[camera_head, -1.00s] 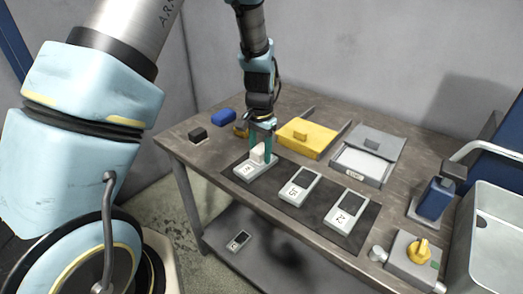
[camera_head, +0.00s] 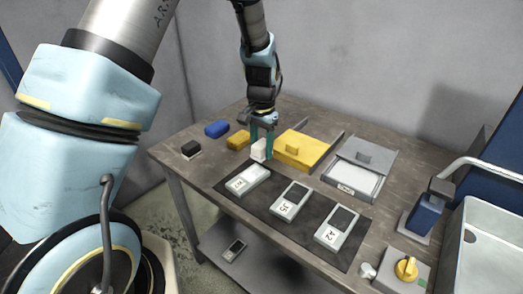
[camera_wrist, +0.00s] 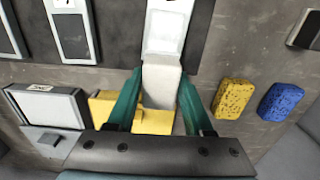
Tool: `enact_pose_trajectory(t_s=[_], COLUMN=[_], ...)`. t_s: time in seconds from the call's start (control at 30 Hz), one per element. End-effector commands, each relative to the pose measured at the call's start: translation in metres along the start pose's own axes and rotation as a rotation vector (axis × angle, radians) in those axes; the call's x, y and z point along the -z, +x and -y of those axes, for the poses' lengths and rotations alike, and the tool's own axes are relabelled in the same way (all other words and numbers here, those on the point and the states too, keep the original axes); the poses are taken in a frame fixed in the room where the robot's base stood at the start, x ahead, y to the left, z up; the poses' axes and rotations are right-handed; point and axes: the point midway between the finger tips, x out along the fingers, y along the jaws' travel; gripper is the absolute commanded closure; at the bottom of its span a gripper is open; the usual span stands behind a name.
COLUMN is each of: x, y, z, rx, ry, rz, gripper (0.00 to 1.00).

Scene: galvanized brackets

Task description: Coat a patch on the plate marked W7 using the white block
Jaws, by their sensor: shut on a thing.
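My gripper (camera_head: 262,140) is shut on the white block (camera_head: 258,150). The wrist view shows the block (camera_wrist: 161,82) between both green fingers. The block is at the back end of the leftmost plate (camera_head: 247,181); I cannot tell whether it touches the plate. That plate's label starts like a W, but is too small to read surely. Its face looks pale all over, also in the wrist view (camera_wrist: 167,28). The middle plate (camera_head: 290,202) and right plate (camera_head: 338,230) carry dark patches. All three lie on a dark mat (camera_head: 226,185).
A yellow tray (camera_head: 318,150) is just right of my gripper, a grey tray with a white surface (camera_head: 352,180) beyond it. Yellow (camera_head: 238,140) and blue (camera_head: 217,129) sponges and a black block (camera_head: 190,149) lie left. A knob box (camera_head: 403,270) and sink (camera_head: 490,235) are right.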

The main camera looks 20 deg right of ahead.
Motion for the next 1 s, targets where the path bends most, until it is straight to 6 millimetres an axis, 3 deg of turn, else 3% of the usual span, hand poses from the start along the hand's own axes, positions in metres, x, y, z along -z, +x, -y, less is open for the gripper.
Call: enact_pose_trajectory(t_s=[0.33, 1.0], x=[0.003, 0.004], y=[-0.032, -0.031], z=[0.002, 0.002], rx=[0.000, 0.000], ry=[-0.002, -0.002], rz=[0.000, -0.001], gripper=[1.00, 1.00])
